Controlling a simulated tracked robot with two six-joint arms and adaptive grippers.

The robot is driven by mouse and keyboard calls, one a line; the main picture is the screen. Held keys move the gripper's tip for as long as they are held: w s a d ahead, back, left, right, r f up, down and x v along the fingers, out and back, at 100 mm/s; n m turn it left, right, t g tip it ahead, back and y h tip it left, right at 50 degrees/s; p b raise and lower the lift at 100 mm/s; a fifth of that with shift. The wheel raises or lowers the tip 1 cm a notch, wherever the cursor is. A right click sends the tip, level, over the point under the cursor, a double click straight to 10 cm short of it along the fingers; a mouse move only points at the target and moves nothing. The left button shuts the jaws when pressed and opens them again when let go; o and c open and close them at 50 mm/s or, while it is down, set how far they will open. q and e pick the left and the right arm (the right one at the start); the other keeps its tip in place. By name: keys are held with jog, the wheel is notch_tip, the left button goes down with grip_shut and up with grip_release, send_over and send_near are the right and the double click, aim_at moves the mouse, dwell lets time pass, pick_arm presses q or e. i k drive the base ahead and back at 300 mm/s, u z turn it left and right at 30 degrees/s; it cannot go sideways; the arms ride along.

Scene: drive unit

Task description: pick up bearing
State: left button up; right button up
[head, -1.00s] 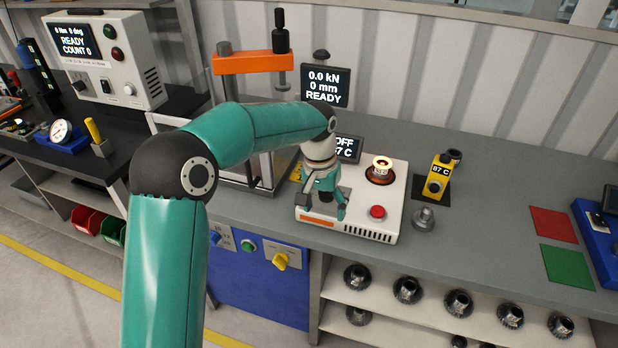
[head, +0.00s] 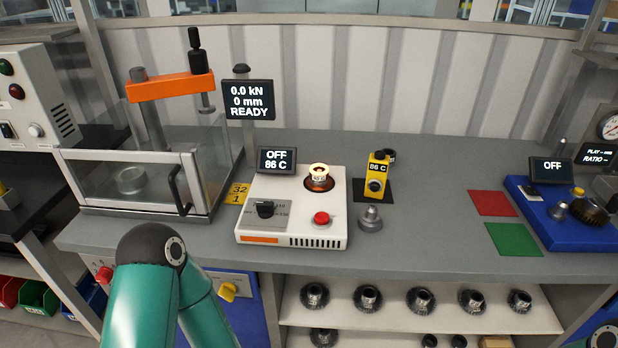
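The bearing (head: 318,172) is a small ring with a bright, glowing top. It sits on the dark round plate of the white heater box (head: 288,222), toward the back right of its top. The heater's display (head: 277,160) reads OFF and 86 C. The heater has a black knob (head: 265,209) and a red button (head: 321,218). My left arm bends at the lower left, in front of the bench, and its gripper is outside the picture. A piece of my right arm shows in the bottom right corner, and its gripper is out of view.
A press with an orange crossbar (head: 170,87) and clear guard stands left of the heater. A yellow thermometer (head: 377,176) and a grey metal part (head: 370,218) stand right of it. Red (head: 493,203) and green (head: 513,239) mats lie farther right. Several gears fill the shelf below.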

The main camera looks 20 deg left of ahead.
aim_at(315, 179)
jog(key=z, duration=1.25)
jog(key=i, duration=0.15)
jog(key=u, duration=2.8)
jog(key=k, duration=1.5)
jog(key=z, duration=0.1)
jog(key=i, duration=1)
jog(key=z, duration=0.05)
